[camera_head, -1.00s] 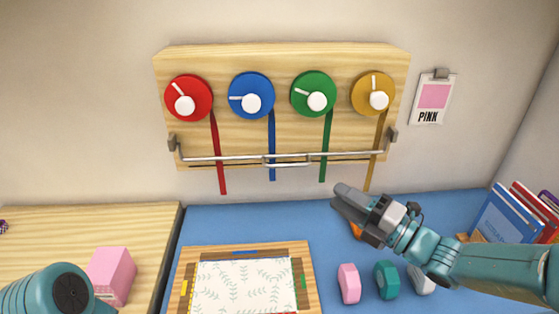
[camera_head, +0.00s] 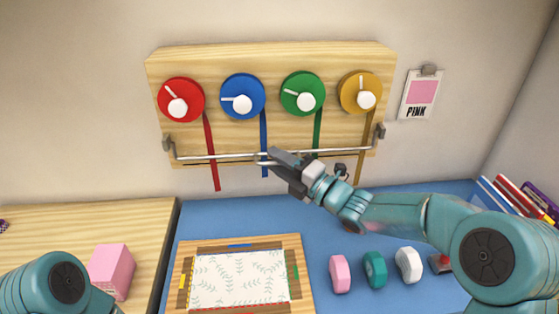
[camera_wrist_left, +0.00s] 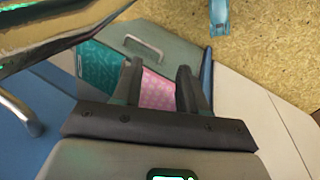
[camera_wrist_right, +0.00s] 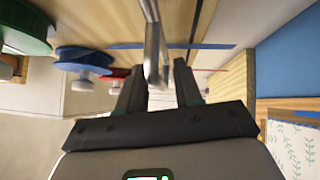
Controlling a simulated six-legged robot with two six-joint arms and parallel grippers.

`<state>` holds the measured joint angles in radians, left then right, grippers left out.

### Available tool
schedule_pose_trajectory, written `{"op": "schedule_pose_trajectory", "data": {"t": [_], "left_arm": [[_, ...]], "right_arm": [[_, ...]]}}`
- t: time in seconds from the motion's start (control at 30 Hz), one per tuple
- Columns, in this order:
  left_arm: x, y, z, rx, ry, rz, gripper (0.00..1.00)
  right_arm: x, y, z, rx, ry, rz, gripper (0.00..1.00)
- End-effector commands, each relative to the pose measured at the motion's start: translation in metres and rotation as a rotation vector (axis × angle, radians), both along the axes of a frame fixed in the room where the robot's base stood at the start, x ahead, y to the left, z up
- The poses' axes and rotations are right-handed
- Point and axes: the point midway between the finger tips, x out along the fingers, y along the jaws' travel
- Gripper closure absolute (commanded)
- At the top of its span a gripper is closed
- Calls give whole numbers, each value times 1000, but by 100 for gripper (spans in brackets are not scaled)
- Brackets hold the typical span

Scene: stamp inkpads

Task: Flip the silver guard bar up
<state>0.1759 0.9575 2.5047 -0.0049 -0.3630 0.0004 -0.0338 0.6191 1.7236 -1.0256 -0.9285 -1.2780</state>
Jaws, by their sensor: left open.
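The silver guard bar (camera_head: 225,156) runs low across the front of the wooden board, over the coloured ribbons, held by a bracket at each end. My right gripper (camera_head: 278,155) is at the bar's middle grip section. In the right wrist view the bar (camera_wrist_right: 152,45) reaches down between the tips of my right gripper (camera_wrist_right: 160,75); the fingers are apart, and I cannot tell whether they touch it. My left gripper (camera_wrist_left: 158,82) is open and empty in the left wrist view, above drawer fronts. It is out of the head view.
The board carries red (camera_head: 181,99), blue (camera_head: 242,96), green (camera_head: 302,93) and yellow (camera_head: 360,92) spools. A framed patterned sheet (camera_head: 296,243), a pink stamp (camera_head: 340,274), a teal one (camera_head: 374,269) and a white one (camera_head: 408,264) lie on the blue table. A pink block (camera_head: 111,271) stands left.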

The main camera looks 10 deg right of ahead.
Motion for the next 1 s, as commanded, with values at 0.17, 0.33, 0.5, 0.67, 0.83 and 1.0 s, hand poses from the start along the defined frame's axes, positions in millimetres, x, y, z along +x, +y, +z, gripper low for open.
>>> {"op": "schedule_pose_trajectory", "data": {"t": [0.17, 0.33, 0.5, 0.67, 0.83, 1.0], "left_arm": [[0, 0, 0, 0, 0, 0, 57], [0, 0, 0, 0, 0, 0, 57], [0, 0, 1, 0, 0, 0, 57], [0, 0, 6, 0, 0, 0, 57], [0, 0, 20, 0, 0, 0, 57], [0, 0, 46, 0, 0, 0, 57]], "right_arm": [[0, 0, 0, 0, 0, 0, 82], [0, 0, 0, 0, 0, 0, 100], [-1, -1, 1, -1, 6, 0, 100], [-3, -1, 5, -1, 52, 0, 100], [-7, -1, 13, -1, 151, -1, 100], [-12, -1, 22, -1, 284, 0, 100]]}}
